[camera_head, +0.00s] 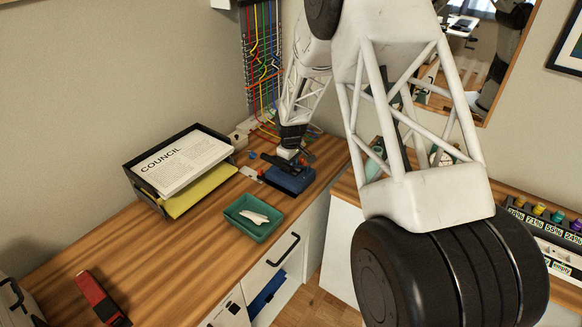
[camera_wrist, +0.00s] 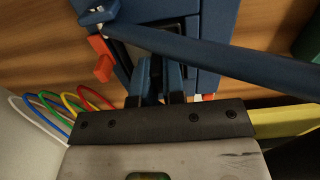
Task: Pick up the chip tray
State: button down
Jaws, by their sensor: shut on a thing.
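A blue tray (camera_head: 290,180), which I take to be the chip tray, sits on the wooden desk near its front right edge. In the wrist view its blue body (camera_wrist: 210,35) fills the upper middle, with a long blue bar (camera_wrist: 215,62) slanting across it. My gripper (camera_wrist: 160,78) is shut on a part of the blue tray, by the bar. In the head view my gripper (camera_head: 287,158) reaches down at the tray's back side, and the dark fingers partly hide it. I cannot tell whether the tray is clear of the desk.
A green tray (camera_head: 238,227) with a pale item in it stands in front. A black letter tray (camera_head: 150,187) with papers is at the left. Red pieces (camera_wrist: 102,60) lie beside the blue tray. Coloured cables (camera_head: 262,60) hang behind. A red object (camera_head: 97,296) lies front left.

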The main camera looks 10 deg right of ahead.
notch_tip(320, 180, up, 18)
jog(key=shift+f, duration=0.15)
dwell(0.5)
